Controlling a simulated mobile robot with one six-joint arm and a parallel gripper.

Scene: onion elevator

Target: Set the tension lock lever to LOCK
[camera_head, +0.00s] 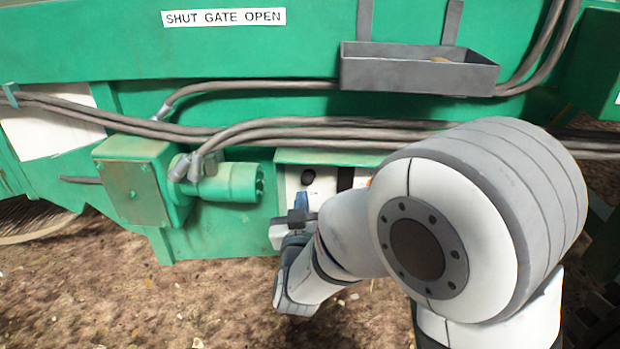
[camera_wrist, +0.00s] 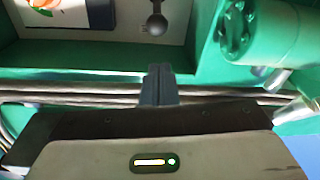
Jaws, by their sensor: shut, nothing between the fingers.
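A dark lever with a round knob (camera_wrist: 156,25) stands on a pale panel recessed in the green machine, at the top of the wrist view. In the head view a dark round knob (camera_head: 308,177) shows on the white panel, just above my gripper (camera_head: 300,203). My gripper's fingers (camera_wrist: 160,72) are shut with nothing between them. In the wrist view their tips point toward the lever and are apart from it. No LOCK marking can be read. My arm hides part of the panel in the head view.
A green motor cylinder (camera_head: 228,183) projects left of the panel. Grey cables (camera_head: 290,130) run across the machine above the panel. A grey tray (camera_head: 415,70) hangs higher up. A label (camera_head: 222,18) reads SHUT GATE OPEN. Bare soil lies below.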

